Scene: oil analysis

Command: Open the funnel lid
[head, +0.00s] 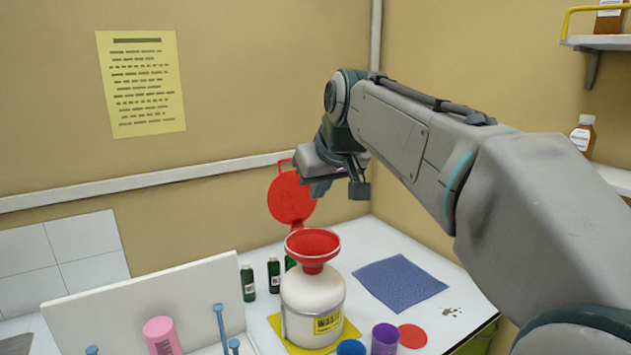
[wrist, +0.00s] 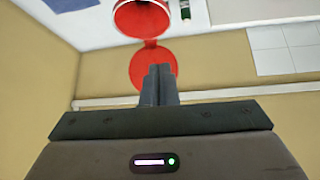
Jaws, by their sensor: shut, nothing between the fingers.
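The red funnel (head: 312,247) sits in the mouth of a white waste jug (head: 312,300) with a yellow label. Its round red lid (head: 290,203) stands raised and tilted up behind the funnel, hinged at the back rim, so the funnel's mouth is uncovered. In the wrist view the open lid (wrist: 140,66) hangs off the funnel (wrist: 146,20). My gripper (head: 320,188) is above and behind the funnel, next to the lid. Its fingers (wrist: 160,74) are shut and empty, overlapping the lid's edge in the wrist view. I cannot tell whether they touch it.
Dark green bottles (head: 273,275) stand left of the jug. A purple cup (head: 385,338) and a blue cup (head: 351,347) stand in front. A white rack (head: 150,290) with a pink cup is at left. A blue cloth (head: 400,283) lies right. The wall is close behind.

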